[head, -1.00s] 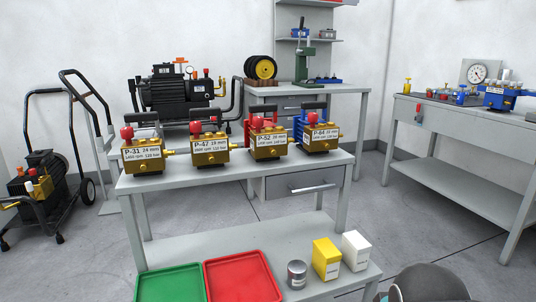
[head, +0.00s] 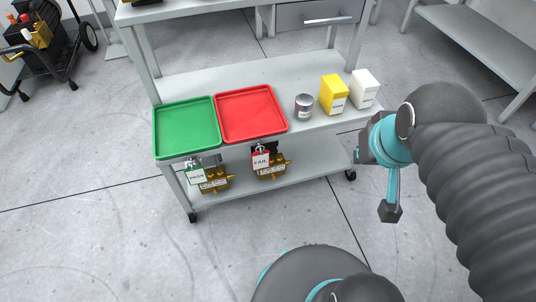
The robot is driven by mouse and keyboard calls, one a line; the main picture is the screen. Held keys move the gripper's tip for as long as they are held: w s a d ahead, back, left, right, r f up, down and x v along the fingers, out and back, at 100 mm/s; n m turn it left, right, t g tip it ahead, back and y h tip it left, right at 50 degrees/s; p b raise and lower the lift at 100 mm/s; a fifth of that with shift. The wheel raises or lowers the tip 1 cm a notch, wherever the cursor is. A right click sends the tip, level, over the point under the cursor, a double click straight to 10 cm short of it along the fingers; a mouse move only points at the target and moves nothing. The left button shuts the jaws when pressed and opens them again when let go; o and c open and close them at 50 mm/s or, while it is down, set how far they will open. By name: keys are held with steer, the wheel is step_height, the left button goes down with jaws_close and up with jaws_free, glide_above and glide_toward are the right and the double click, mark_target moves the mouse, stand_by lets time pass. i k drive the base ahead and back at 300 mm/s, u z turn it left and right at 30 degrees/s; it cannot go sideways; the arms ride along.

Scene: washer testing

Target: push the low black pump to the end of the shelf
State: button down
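Two small pumps with brass-coloured heads sit on the lowest shelf (head: 315,157) of the bench. The right pump (head: 270,167) has a black upper part, partly hidden by a hanging FAIL tag. The left pump (head: 215,181) looks greyer on top and is partly hidden by a PASS tag. Each has a white label too small to read. My gripper (head: 388,190), teal and dark, is at the right of the head view, beyond the shelf's right end and apart from both pumps. Its finger opening is not clear from this angle.
Above the low shelf, the middle shelf holds a green tray (head: 186,126), a red tray (head: 250,113), a grey can (head: 303,106), a yellow box (head: 333,94) and a white box (head: 364,88). The low shelf looks bare right of the right pump. Open floor lies in front.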

mark_target(277, 166)
steer(key=z, duration=1.25)
steer(key=i, duration=1.25)
steer(key=u, duration=4.1)
